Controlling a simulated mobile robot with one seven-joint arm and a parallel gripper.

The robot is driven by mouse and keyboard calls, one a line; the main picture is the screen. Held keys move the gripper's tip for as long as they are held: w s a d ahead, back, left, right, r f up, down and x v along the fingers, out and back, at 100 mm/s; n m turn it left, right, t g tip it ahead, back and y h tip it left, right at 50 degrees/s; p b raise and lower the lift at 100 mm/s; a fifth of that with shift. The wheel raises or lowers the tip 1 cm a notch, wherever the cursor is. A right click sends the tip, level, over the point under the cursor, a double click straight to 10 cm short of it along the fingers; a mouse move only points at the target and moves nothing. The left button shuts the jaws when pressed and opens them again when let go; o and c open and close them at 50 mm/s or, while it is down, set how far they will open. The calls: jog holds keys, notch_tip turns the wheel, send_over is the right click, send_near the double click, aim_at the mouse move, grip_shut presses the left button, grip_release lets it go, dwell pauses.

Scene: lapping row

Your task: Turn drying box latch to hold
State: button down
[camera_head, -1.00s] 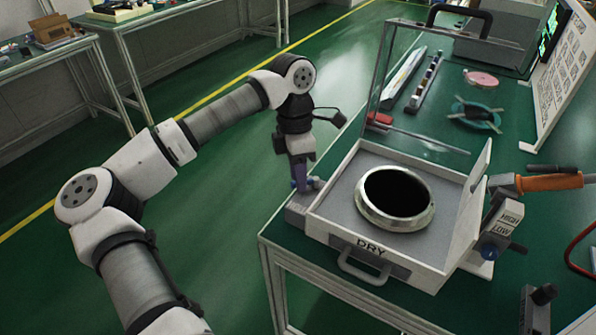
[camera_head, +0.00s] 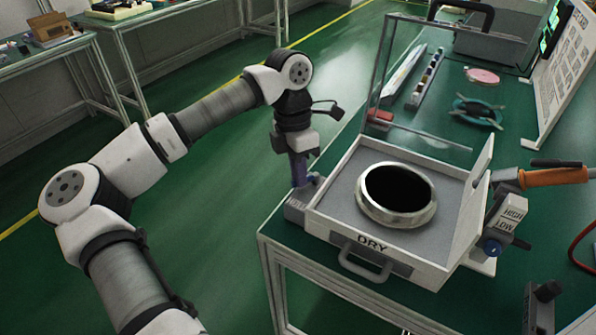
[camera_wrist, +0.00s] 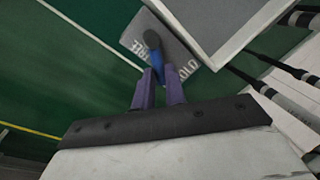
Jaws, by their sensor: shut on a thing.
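The drying box (camera_head: 341,225), a white tray-like box marked DRY with a raised clear lid, stands at the near left edge of the green bench. Its latch is a grey block (camera_head: 294,212) on the box's left side with a blue lever. In the wrist view the lever (camera_wrist: 156,66) has a dark rounded end and lies over the grey plate (camera_wrist: 188,58), which bears partly hidden lettering. My gripper (camera_head: 300,182), with purple fingers, points down at the latch. In the wrist view my gripper (camera_wrist: 160,82) is shut on the lever, one finger on each side.
A metal ring (camera_head: 365,212) lies in the box. A control block marked HIGH and LOW (camera_head: 505,222) and an orange-handled tool (camera_head: 550,178) are at the box's right. The clear lid (camera_head: 425,85) stands up behind. Open floor lies left of the bench.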

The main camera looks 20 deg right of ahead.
jog(key=n+b, duration=0.1)
jog(key=n, duration=0.1)
jog(key=s+n+b, duration=0.1)
jog(key=n, duration=0.1)
jog(key=shift+s+f+h, duration=0.1)
jog(key=shift+s+h, duration=0.1)
jog(key=shift+h, duration=0.2)
jog(key=shift+s+d+n+b, duration=0.2)
jog(key=shift+n+b, duration=0.25)
jog(key=shift+n, duration=0.25)
jog(key=shift+s+d+n+b, duration=0.1)
jog(key=shift+s+n+b, duration=0.1)
jog(key=shift+n+b, duration=0.4)
jog(key=c, duration=1.5)
grip_release()
jog(key=shift+o, duration=0.2)
